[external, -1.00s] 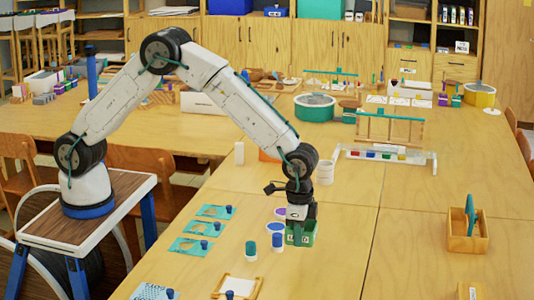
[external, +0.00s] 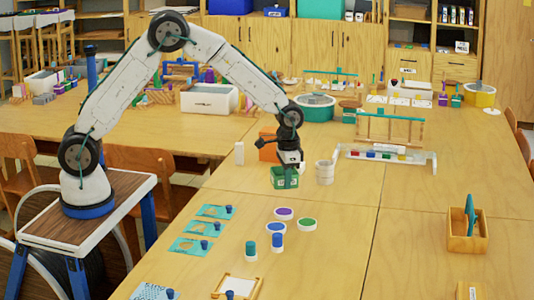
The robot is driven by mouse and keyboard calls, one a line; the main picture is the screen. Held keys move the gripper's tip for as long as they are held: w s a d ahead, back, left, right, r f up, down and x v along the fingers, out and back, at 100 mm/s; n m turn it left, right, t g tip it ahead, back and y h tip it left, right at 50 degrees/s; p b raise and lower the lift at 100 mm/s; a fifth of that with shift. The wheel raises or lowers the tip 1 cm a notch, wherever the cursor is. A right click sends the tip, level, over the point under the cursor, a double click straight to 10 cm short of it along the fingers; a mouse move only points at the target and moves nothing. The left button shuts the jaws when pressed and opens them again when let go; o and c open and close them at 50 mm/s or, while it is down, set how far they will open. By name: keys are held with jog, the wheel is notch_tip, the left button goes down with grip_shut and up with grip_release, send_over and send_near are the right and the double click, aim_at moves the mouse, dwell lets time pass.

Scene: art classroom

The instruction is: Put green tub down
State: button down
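The green tub (external: 284,178) is a small box-shaped container with a pale mark on its front. It hangs under my gripper (external: 287,166), near the middle of the front table (external: 335,225). My gripper points down, and its fingers appear closed on the tub's upper part; the fingertips are small and partly hidden. Whether the tub's base touches the tabletop is hard to tell.
A white cup (external: 324,172) stands just right of the tub, and an orange box (external: 268,147) is behind it. Purple (external: 284,213) and green (external: 307,223) discs lie in front. A wooden-framed rack (external: 388,140) stands back right. The table's right side has free room.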

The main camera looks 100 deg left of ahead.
jog(key=s+a+f+n, duration=0.1)
jog(key=s+a, duration=0.4)
jog(key=s, duration=0.4)
jog(key=s+a+f+n, duration=0.1)
jog(key=s+a+f, duration=0.1)
jog(key=s+a, duration=0.3)
jog(key=s+a+f+n, duration=0.1)
jog(key=s+a, duration=0.5)
jog(key=s, duration=0.7)
jog(key=shift+s+f+n, duration=0.15)
jog(key=shift+f+n, duration=0.05)
jog(key=shift+n, duration=0.4)
jog(key=shift+d+f, duration=0.2)
jog(key=shift+f, duration=0.05)
send_over(263, 181)
jog(key=shift+s+d+f+m, duration=0.1)
jog(key=shift+d+f+m, duration=0.15)
jog(key=shift+f, duration=0.45)
jog(key=shift+a+f, duration=0.15)
jog(key=shift+f, duration=1.6)
